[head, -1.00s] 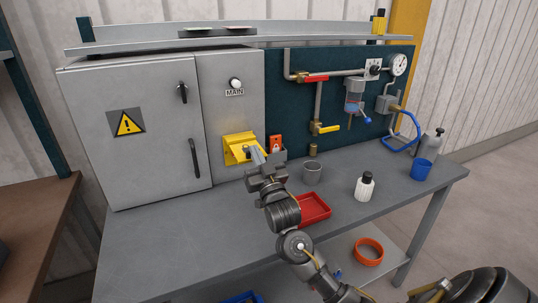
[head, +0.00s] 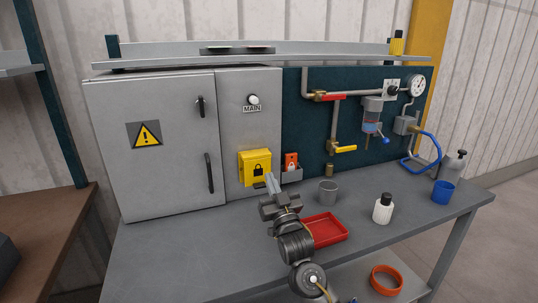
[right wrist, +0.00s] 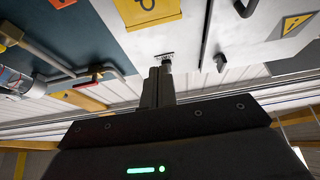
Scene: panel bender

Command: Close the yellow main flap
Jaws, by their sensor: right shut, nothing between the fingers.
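The yellow main flap (head: 255,167) lies flat against the front of the grey cabinet's right section, below the MAIN label, with its black padlock mark facing out. It also shows in the right wrist view (right wrist: 148,10), at the top edge and partly cut off. My right gripper (head: 271,183) is shut and empty. Its fingertips are in front of the flap's lower right corner. I cannot tell if they touch it. In the right wrist view the shut fingers (right wrist: 160,88) point up toward the cabinet front. My left gripper is not in view.
A red padlock tag (head: 291,161) in a small grey holder is just right of the flap. A grey cup (head: 328,191), red tray (head: 330,231), white bottle (head: 383,208) and blue cup (head: 443,191) stand on the bench. The bench's left part is clear.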

